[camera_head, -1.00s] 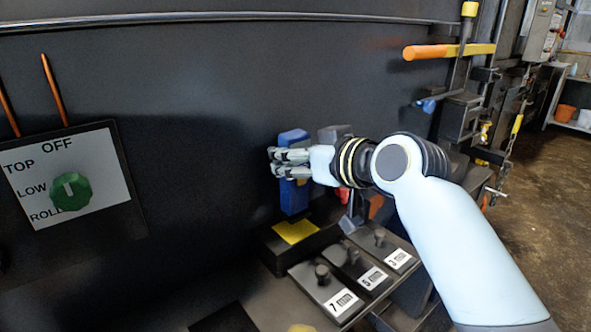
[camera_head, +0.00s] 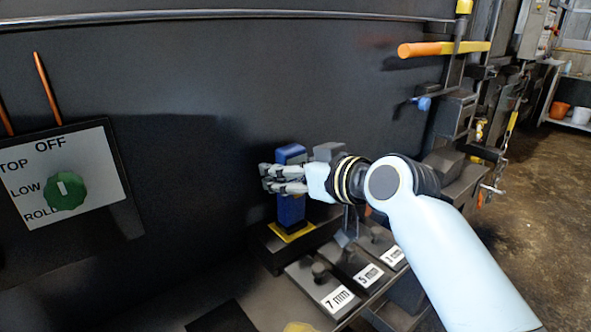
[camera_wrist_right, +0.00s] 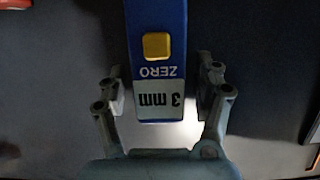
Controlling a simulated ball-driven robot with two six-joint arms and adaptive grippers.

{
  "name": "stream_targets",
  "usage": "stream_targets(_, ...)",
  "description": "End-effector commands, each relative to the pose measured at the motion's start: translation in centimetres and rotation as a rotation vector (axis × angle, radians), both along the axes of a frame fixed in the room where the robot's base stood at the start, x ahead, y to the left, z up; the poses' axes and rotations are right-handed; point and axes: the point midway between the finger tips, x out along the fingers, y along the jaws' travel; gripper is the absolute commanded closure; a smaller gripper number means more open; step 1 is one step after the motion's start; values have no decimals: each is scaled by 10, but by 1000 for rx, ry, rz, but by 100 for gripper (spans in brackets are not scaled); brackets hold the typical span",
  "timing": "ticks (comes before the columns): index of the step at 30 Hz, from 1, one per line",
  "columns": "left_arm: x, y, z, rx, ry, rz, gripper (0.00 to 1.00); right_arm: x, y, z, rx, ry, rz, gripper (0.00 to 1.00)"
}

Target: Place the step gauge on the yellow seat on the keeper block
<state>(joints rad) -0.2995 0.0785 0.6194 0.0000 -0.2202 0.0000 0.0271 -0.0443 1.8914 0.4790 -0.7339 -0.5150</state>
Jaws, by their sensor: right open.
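The step gauge (camera_head: 291,209) is a blue upright block. In the right wrist view the gauge (camera_wrist_right: 157,75) shows a yellow button, the word ZERO and a "3 mm" label. In the head view its foot stands over the yellow seat (camera_head: 284,236) on the dark keeper block (camera_head: 268,246); the yellow shows around the foot. Whether it rests fully on the seat is hard to tell. My right gripper (camera_head: 284,179) is around the gauge's upper part. In the wrist view its open fingers (camera_wrist_right: 164,93) stand on either side, with gaps. My left gripper is not in view.
Knobbed plates marked 7 mm (camera_head: 322,286), 5 mm (camera_head: 354,266) and 3 mm lie to the right of the keeper block. A panel with a green dial (camera_head: 65,190) is at the left. An orange-handled bar (camera_head: 420,50) sticks out at upper right.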

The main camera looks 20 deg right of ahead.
Motion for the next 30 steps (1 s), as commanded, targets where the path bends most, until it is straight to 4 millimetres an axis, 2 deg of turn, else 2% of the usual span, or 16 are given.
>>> stream_targets(5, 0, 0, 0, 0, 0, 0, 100, -14, -6, 6, -2, -2, -1, 32)
stream_targets(12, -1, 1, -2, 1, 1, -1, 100, -63, -23, 21, -5, 0, 1, 32)
stream_targets(18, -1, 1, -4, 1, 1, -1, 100, -95, -35, 32, -5, 0, 1, 32)
stream_targets(24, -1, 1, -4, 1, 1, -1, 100, -108, -39, 37, 0, 0, 0, 32)
stream_targets(30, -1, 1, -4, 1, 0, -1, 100, -108, -39, 38, 1, -1, 0, 32)
